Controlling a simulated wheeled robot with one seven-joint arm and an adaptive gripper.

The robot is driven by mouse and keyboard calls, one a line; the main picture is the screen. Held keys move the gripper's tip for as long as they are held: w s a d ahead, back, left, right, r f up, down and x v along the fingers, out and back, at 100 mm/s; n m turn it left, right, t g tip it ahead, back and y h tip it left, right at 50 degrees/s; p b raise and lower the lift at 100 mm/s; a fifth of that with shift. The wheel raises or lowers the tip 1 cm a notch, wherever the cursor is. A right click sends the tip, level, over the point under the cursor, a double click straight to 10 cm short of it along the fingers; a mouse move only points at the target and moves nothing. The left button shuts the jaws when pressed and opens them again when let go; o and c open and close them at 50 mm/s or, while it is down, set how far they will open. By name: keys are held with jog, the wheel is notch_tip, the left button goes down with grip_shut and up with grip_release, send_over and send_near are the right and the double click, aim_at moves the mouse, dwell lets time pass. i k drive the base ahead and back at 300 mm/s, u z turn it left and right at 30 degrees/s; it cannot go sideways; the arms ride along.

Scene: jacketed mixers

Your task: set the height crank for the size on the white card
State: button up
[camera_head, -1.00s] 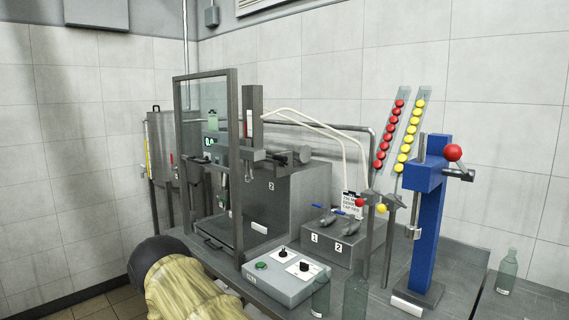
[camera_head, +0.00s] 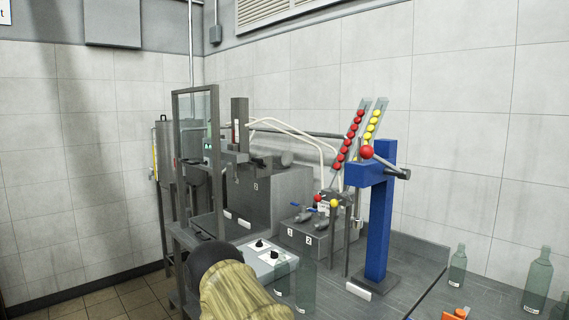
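The white card (camera_head: 323,202) stands behind the valve box, partly hidden by a red and a yellow ball; its writing is too small to read now. A grey upright post (camera_head: 239,125) with a red-marked strip rises over the filling machine (camera_head: 283,190). A blue column press (camera_head: 379,225) has a red ball handle (camera_head: 366,152) and a small dark handle (camera_head: 403,174) at its head. I cannot tell which part is the height crank. My gripper is not in view. A dark and tan rounded shape crosses the bottom; it may be part of my arm.
Clear glass bottles (camera_head: 537,281) stand at right, and others near the control box. An orange object (camera_head: 455,314) lies at the bottom right edge. A framed clear panel (camera_head: 195,165) stands at left.

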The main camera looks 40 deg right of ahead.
aim_at(262, 165)
jog(key=z, duration=0.9)
jog(key=i, duration=0.15)
